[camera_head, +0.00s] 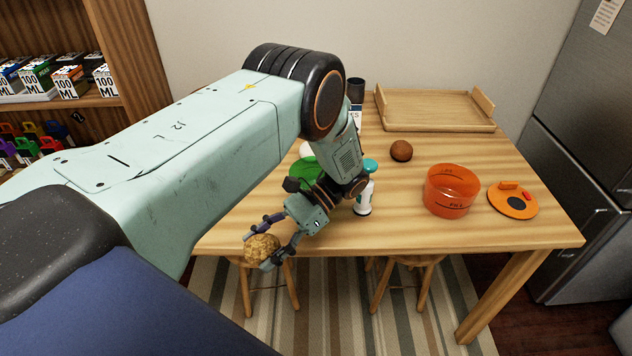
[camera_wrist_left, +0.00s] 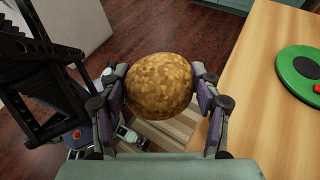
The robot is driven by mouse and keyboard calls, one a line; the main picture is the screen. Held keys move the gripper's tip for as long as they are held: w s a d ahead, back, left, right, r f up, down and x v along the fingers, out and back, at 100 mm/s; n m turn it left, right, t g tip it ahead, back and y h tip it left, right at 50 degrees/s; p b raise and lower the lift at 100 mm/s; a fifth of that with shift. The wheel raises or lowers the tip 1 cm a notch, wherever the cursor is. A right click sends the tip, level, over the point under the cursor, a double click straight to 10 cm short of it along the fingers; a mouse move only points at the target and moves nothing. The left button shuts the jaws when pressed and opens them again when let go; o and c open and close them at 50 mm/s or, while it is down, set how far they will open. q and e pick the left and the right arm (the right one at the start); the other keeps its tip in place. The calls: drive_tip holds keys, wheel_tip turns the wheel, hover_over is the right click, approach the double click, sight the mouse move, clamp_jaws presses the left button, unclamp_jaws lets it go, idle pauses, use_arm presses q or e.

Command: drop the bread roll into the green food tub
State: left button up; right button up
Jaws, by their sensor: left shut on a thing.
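My left gripper (camera_head: 267,240) is shut on the bread roll (camera_head: 262,249), a round, golden-brown, mottled ball. The wrist view shows the roll (camera_wrist_left: 160,82) between both fingers (camera_wrist_left: 160,88). The gripper holds it off the table's near edge, above the floor. A green piece (camera_head: 304,175) shows on the table, partly behind my left arm. In the wrist view a flat green lid (camera_wrist_left: 301,72) with a dark centre and red tab lies on the table. I cannot make out a green tub's walls; my arm hides part of that area. My right gripper is not in view.
A wooden tray (camera_head: 435,108) lies at the back.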

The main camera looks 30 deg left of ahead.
use_arm(q)
drive_tip(key=w+a+r+m+t+y+p, duration=0.2)
drive_tip(key=w+a+r+m+t+y, duration=0.3)
drive_tip(key=w+a+m+t+y, duration=0.3)
drive_tip(key=w+d+r+m+t+p, duration=0.1)
drive_tip(key=w+d+r+m+t, duration=0.1)
drive_tip(key=w+r+m+t, duration=0.35)
drive_tip(key=w+d+r+m+t+p, duration=0.2)
drive_tip(key=w+m+t, duration=0.1)
drive_tip(key=w, duration=0.6)
drive_tip(key=shift+h, duration=0.4)
drive_tip(key=f+b, duration=0.1)
drive_tip(key=f, duration=0.1)
drive_tip(key=f+b, duration=0.1)
drive_tip(key=b, duration=0.1)
drive_tip(key=f+b, duration=0.1)
drive_tip(key=f, duration=0.1)
drive_tip(key=shift+w+f, duration=0.25)
drive_tip(key=shift+f, duration=0.1)
drive_tip(key=o, duration=1.2)
